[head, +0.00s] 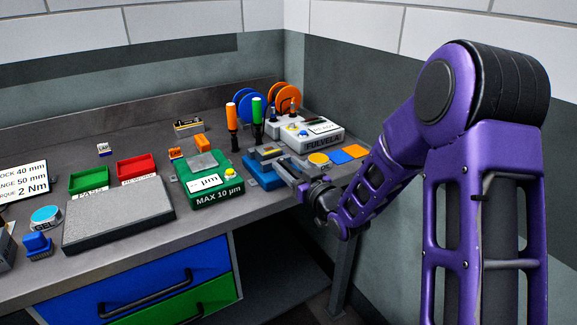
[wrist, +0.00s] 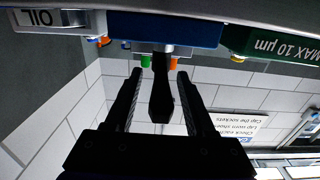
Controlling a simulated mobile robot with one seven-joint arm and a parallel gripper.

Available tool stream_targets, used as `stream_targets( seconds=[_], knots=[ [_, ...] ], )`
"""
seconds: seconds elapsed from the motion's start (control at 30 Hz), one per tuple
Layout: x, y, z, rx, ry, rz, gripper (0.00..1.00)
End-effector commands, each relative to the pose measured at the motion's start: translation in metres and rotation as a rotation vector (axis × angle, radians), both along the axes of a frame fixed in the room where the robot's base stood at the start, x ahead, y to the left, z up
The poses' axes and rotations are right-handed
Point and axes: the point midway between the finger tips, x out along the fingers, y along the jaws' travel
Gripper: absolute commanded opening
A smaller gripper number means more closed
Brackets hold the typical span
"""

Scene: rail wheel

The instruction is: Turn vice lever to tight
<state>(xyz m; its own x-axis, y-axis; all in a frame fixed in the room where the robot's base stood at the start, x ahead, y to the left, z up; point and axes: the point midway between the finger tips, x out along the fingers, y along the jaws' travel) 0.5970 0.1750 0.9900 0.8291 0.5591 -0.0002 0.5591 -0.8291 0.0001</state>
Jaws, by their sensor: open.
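The vice has a blue base (head: 258,180) and sits near the front edge of the bench, right of the green gauge box. Its blue base (wrist: 165,28) also shows in the wrist view, which is upside down. A dark lever (wrist: 161,102) extends from the vice's grey shaft, between my fingers. My gripper (head: 292,180) is at the vice's right front side in the head view. In the wrist view my gripper (wrist: 159,74) is open, with a finger on each side of the lever and visible gaps. The lever is hard to make out in the head view.
The green gauge box (head: 212,190) stands close to the vice's left. An orange screwdriver (head: 232,117), a green one (head: 257,112) and the white FULVELA unit (head: 320,140) stand behind. A grey plate (head: 118,213) lies further left. Room in front of the bench edge is open.

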Motion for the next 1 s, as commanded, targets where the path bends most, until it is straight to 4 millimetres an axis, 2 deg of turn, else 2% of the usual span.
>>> stream_targets(
  seconds=[0.3,0.37,0.6,0.63,1.0],
  knots=[
    [0.0025,0.0022,-0.0002,0.0,0.0,0.001,0.55],
    [0.0024,0.0021,-0.0002,0.0,0.0,0.001,0.46],
    [0.0023,0.002,-0.0001,0.0,0.0,0.001,0.03],
    [0.0023,0.002,-0.0001,0.0,0.0,0.001,0.0],
    [0.0023,0.002,0.0,0.0,0.0,0.001,0.0]
  ],
)
